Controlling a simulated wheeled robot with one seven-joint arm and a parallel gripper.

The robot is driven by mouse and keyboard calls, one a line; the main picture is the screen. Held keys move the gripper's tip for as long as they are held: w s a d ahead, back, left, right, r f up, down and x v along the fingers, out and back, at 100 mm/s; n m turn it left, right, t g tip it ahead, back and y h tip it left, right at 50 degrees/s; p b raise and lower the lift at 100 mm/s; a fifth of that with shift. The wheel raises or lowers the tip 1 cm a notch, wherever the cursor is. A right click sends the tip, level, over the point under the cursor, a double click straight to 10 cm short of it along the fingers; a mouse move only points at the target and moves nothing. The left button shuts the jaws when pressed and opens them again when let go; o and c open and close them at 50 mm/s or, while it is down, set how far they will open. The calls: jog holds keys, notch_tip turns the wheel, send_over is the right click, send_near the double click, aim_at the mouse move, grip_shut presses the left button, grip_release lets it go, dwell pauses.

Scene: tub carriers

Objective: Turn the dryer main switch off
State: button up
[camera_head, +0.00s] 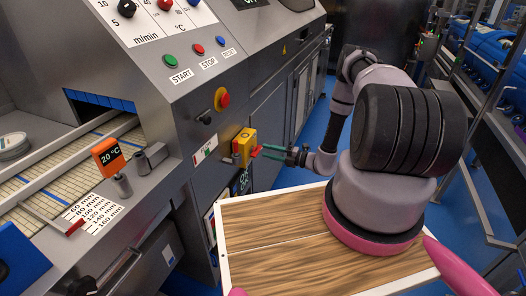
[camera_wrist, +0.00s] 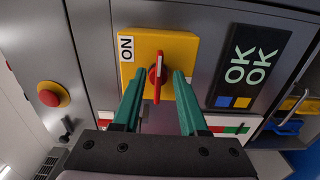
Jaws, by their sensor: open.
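The dryer main switch is a yellow plate (camera_wrist: 190,50) with a red knob (camera_wrist: 157,78) on the grey machine front. In the head view the yellow switch box (camera_head: 243,142) is left of my gripper (camera_head: 266,151). In the wrist view the knob's handle runs up and down the picture, with a white mark on its upper part. An "ON" label (camera_wrist: 127,48) is left of it; I see no other position label. My gripper (camera_wrist: 158,84) is open, its teal fingers on either side of the knob. I cannot tell whether they touch it.
A red emergency button (camera_head: 222,98) sits just above the switch, and it shows left in the wrist view (camera_wrist: 53,94). A dark "OK" panel (camera_wrist: 249,67) is close by. My wooden-topped base (camera_head: 270,215) stands near the machine. Blue floor is free behind the arm.

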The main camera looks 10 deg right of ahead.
jog(key=v, duration=0.7)
jog(key=shift+s+d, duration=0.2)
jog(key=shift+s, duration=0.05)
jog(key=s+a+r+n+g+h, duration=0.15)
jog(key=r+n+g, duration=0.25)
jog(key=r+n, duration=0.5)
jog(key=a+r+n+g, duration=0.3)
jog(key=r+n, duration=0.2)
jog(key=r, duration=0.7)
jog(key=s+a+r+n+g+h, duration=0.15)
jog(key=r+n+g, duration=0.25)
jog(key=r+n, duration=0.5)
jog(key=s+d+r+n+t+h, duration=0.1)
jog(key=s+r+n+t+h, duration=0.6)
jog(key=s+r+n, duration=0.9)
jog(key=s+r+h, duration=0.2)
jog(key=s+r, duration=0.3)
jog(key=r, duration=0.4)
jog(key=shift+r+t+h, duration=0.15)
jog(key=shift+t+h, duration=0.15)
jog(key=shift+s, duration=0.15)
